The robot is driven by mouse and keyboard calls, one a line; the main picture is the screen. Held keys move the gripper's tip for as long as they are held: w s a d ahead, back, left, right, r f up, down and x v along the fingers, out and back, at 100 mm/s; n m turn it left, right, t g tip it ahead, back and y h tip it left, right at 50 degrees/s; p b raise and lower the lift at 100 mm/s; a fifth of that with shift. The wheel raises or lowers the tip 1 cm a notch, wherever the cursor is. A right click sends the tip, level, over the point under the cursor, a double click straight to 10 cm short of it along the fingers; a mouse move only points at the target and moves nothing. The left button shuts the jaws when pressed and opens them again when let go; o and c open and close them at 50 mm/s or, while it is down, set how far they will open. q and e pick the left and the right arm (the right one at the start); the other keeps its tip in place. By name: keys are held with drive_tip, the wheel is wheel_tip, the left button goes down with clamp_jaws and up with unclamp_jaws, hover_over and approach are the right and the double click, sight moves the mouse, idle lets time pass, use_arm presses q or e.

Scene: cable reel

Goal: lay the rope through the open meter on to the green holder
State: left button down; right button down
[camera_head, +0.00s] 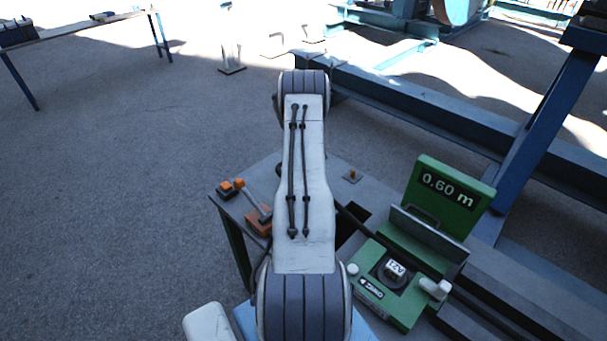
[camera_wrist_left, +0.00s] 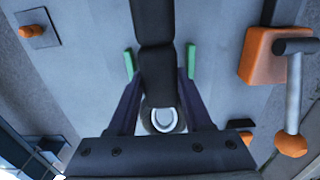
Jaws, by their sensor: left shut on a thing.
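In the left wrist view my left gripper (camera_wrist_left: 160,62) is shut on the thick black rope (camera_wrist_left: 155,25), with a green pad on each side. The head view hides this gripper behind my arm. No separate green holder can be made out. My right gripper is not seen.
The grey table (camera_head: 300,172) carries an orange box with a lever (camera_head: 258,220), also in the left wrist view (camera_wrist_left: 262,58), and a small orange button (camera_head: 352,175). Blue steel beams (camera_head: 430,110) lie behind. Open floor (camera_head: 130,180) is at left.

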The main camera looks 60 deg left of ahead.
use_arm(q)
drive_tip(key=shift+a+f+b, duration=0.1)
drive_tip(key=shift+f+b, duration=1.5)
drive_tip(key=shift+f, duration=0.85)
drive_tip(key=shift+c, duration=1.2)
unclamp_jaws()
drive_tip(key=shift+f, duration=0.1)
wheel_tip(320, 180, up, 11)
drive_tip(key=shift+f+b, duration=0.2)
drive_tip(key=shift+b, duration=0.85)
